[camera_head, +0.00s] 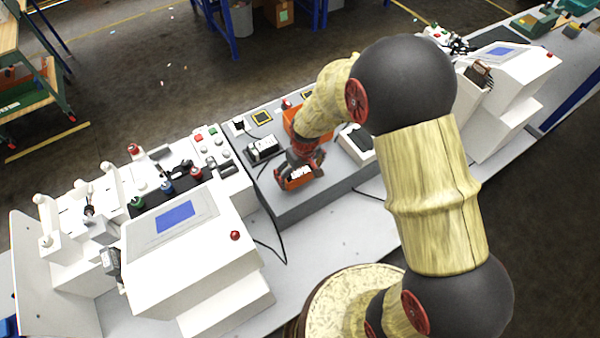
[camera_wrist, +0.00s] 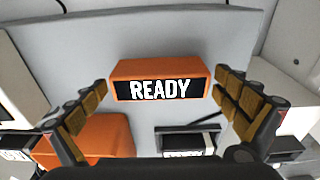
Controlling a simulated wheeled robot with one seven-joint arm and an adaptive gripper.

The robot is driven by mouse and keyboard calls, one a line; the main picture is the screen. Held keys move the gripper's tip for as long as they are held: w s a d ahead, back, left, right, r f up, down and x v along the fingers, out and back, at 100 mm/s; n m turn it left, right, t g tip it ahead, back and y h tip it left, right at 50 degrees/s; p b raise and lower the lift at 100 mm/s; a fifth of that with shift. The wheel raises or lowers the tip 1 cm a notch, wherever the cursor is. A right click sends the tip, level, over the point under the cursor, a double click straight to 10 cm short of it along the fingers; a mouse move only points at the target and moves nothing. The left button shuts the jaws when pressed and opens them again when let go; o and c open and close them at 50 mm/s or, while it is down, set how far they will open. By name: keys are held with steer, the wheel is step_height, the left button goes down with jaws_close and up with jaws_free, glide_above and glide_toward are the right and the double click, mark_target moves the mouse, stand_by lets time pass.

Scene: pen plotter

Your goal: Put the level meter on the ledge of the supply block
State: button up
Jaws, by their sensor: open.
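An orange box with a black face reading "READY" (camera_wrist: 160,89) lies between the fingers of my gripper (camera_wrist: 162,86) in the wrist view; I take it for the level meter, though no name shows. The fingers are open on both sides, with a small gap at each end. In the head view the box (camera_head: 297,179) sits at the near side of the grey bench under my gripper (camera_head: 303,168). A larger orange block (camera_wrist: 95,136) is at lower left in the wrist view, partly hidden by a finger. I cannot tell which thing is the supply block.
A black device with a white label (camera_wrist: 187,142) stands close by; it also shows left of my gripper in the head view (camera_head: 263,150). A white box (camera_head: 357,143) stands to the right. White consoles (camera_head: 180,250) flank the grey bench (camera_head: 320,200), whose near side is mostly clear.

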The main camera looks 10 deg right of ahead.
steer(key=shift+r, duration=0.1)
step_height(320, 180, up, 13)
steer(key=s+p, duration=0.1)
step_height(320, 180, up, 13)
steer(key=m+t, duration=0.2)
glide_above(303, 175)
steer(key=s+d, duration=0.5)
steer(key=s, duration=0.1)
steer(key=s+d+r+m+t, duration=0.1)
steer(key=s+d+r, duration=0.1)
steer(key=s+r, duration=0.2)
steer(key=s+d+r+m+t, duration=0.1)
steer(key=s+r, duration=0.4)
steer(key=s, duration=0.5)
steer(key=shift+s+d+m+h, duration=0.15)
steer(key=shift+d+m+h, duration=0.15)
steer(key=shift+d, duration=0.5)
